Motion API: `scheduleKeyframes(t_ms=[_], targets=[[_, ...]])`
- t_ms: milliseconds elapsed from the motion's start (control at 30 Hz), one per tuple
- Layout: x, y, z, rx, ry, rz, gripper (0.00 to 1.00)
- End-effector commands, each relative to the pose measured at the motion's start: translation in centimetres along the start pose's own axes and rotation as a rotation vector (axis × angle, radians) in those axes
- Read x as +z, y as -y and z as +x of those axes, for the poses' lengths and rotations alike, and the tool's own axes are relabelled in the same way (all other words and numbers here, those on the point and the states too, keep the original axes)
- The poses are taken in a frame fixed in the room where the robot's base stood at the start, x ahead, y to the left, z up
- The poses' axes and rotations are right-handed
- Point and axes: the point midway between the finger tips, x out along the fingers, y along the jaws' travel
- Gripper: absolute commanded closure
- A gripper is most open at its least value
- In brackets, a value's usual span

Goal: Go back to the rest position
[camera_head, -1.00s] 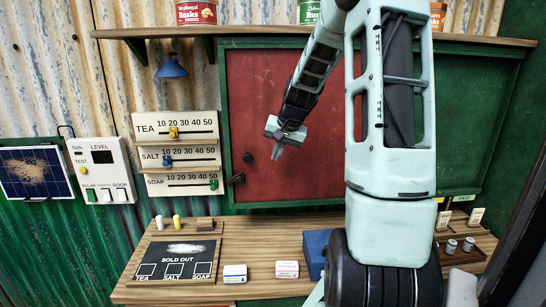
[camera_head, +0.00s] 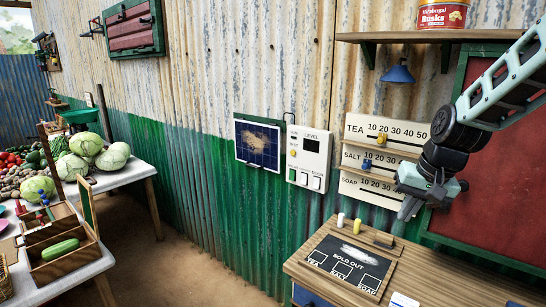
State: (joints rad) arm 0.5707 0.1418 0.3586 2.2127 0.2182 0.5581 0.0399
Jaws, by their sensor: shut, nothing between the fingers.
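My gripper (camera_head: 422,199) is at the right side of the head view, at the end of my arm reaching in from the upper right. Its fingers are shut with nothing between them and point down. It hangs in front of the right part of the tea, salt and soap slider board (camera_head: 385,130) and hides part of the lower rows. It is above the wooden counter (camera_head: 405,262) and apart from it. The rest of my arm runs out of the picture at the right.
A black "sold out" board (camera_head: 349,265) lies on the counter with chalks behind it. A switch panel (camera_head: 306,155) and a solar panel (camera_head: 257,144) hang on the wall. A shelf (camera_head: 430,37) is above. Vegetable tables (camera_head: 140,165) stand at left. Bare floor (camera_head: 175,245) lies between.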

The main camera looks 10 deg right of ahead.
Motion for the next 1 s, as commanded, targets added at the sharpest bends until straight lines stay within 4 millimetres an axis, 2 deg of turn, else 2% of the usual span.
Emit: scheduleKeyframes(t_ms=[33,100,200,300,400,500,600,733,867,900,1000], targets=[[2.5,2.7,1.0,-0.004,0.030,-0.092,1.00],[5.8,5.6,1.7,-0.008,0.070,-0.207,1.00],[10.9,8.8,2.4,-0.008,0.123,-0.374,1.00],[16.2,11.1,2.9,-0.006,0.171,-0.539,1.00],[21.4,12.3,3.2,-0.002,0.214,-0.704,1.00],[25.9,12.5,3.3,0.005,0.249,-0.853,1.00],[29.3,12.2,3.3,0.012,0.274,-0.971,1.00],[31.8,11.6,3.2,0.019,0.292,-1.064,1.00],[32.6,11.3,3.1,0.022,0.298,-1.096,0.64],[32.6,11.3,3.1,0.022,0.299,-1.098,0.59],[32.6,11.3,3.1,0.022,0.299,-1.096,0.59]])
